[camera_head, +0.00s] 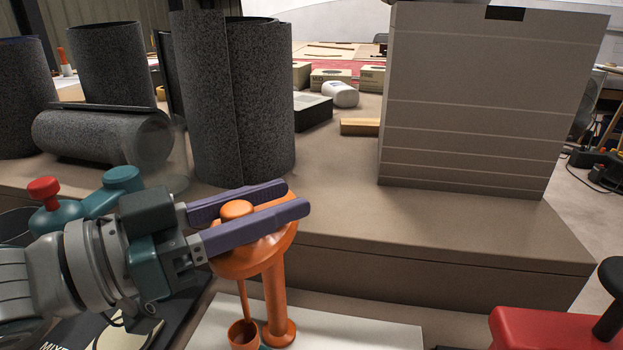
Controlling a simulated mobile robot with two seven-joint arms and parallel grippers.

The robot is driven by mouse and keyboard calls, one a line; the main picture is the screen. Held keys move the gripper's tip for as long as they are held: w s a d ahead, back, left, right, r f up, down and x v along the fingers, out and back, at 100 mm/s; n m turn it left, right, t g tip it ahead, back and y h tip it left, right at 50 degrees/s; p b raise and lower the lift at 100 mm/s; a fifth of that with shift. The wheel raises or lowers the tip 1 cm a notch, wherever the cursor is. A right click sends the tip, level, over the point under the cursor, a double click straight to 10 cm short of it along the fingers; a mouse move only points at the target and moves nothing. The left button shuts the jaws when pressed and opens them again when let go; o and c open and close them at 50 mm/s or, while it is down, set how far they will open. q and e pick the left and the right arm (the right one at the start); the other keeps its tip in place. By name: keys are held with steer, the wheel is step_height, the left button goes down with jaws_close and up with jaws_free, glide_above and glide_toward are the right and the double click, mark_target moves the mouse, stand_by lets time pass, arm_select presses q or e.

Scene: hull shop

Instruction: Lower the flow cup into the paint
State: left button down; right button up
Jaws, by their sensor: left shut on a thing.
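The flow cup is orange, with a rounded knob (237,208) on top, a thin rod and a small cup (243,335) at the bottom. It stands upright at an orange stand (273,295) with a broad top, a post and a round foot. My left gripper (272,206) comes in from the left, its purple fingers shut on the flow cup's knob, one on each side. The fingers hide part of the stand's top. The small cup is close to the stand's foot. I cannot make out any paint. My right gripper is not in view.
The stand is on a white board (350,333). Behind is a brown bench (330,215) with speckled grey rolls (262,100) and a large grey panel (480,100). A teal thing with a red knob (44,190) is at left. A red object (550,328) is at lower right.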

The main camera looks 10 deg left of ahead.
arm_select(q)
steer(key=shift+f, duration=0.1)
stand_by(0.7)
step_height(320, 180, down, 11)
steer(key=b, duration=0.8)
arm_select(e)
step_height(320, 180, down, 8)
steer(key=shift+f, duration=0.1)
arm_select(q)
steer(key=shift+a+f, duration=0.1)
steer(key=shift+f, duration=0.1)
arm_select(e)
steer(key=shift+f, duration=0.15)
arm_select(q)
steer(key=shift+f, duration=0.1)
steer(key=c, duration=0.9)
jaws_free()
steer(key=o, duration=0.3)
steer(key=shift+o, duration=0.2)
steer(key=shift+r, duration=0.2)
steer(key=shift+r, duration=0.1)
